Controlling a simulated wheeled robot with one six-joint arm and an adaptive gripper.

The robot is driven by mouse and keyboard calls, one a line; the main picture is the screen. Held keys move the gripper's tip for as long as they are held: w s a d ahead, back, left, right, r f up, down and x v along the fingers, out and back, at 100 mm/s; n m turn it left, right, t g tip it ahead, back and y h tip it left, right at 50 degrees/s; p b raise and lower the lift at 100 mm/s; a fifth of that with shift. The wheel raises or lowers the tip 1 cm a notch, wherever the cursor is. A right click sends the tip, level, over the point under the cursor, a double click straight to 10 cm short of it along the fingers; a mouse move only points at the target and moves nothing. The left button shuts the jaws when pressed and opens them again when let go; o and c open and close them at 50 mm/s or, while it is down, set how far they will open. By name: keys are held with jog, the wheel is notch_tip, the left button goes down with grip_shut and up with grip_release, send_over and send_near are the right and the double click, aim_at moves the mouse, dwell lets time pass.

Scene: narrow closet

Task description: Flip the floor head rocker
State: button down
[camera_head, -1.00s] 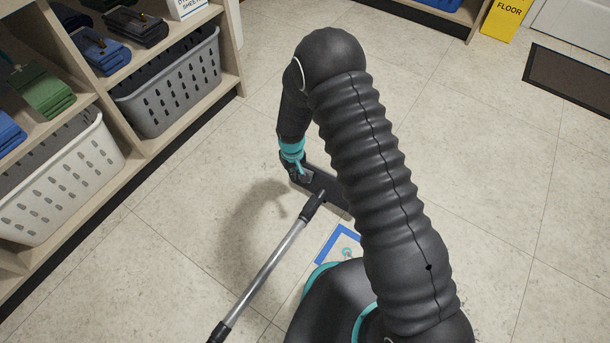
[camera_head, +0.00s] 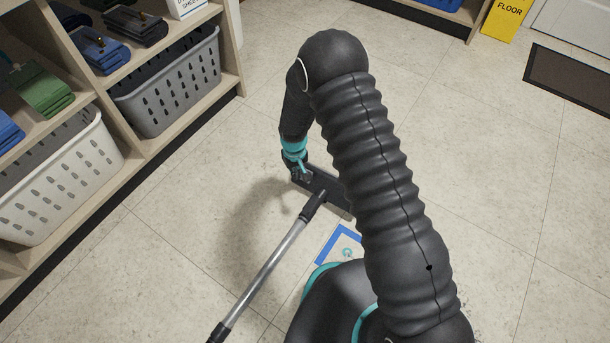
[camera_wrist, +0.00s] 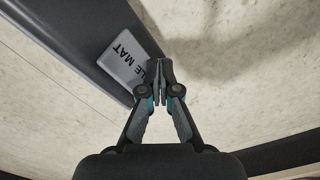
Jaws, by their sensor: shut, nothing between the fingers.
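The dark vacuum floor head (camera_head: 328,186) lies on the tiled floor, joined to a silver tube (camera_head: 268,262) that runs to the lower left. A grey rocker with lettering that ends in "LE MAT" (camera_wrist: 121,57) sits on the floor head and also shows in the wrist view. My gripper (camera_wrist: 158,70) is shut and empty, with its fingertips over the rocker's edge and covering part of the lettering. I cannot tell whether the tips touch it. In the head view my gripper (camera_head: 300,174) is at the floor head's left end. My arm hides the floor head's right side.
A shelf unit (camera_head: 150,160) with a grey basket (camera_head: 172,88), a white basket (camera_head: 62,185) and folded cloths stands at left. A blue-framed floor marking (camera_head: 338,243) lies near my base. Open floor is at right, with a dark mat (camera_head: 570,80) and yellow sign (camera_head: 503,18) beyond.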

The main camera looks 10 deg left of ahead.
jog(key=s+a+r+p, duration=0.2)
jog(key=s+r, duration=0.2)
jog(key=shift+s+a, duration=0.25)
jog(key=shift+s, duration=0.15)
dwell(0.7)
jog(key=shift+r, duration=0.1)
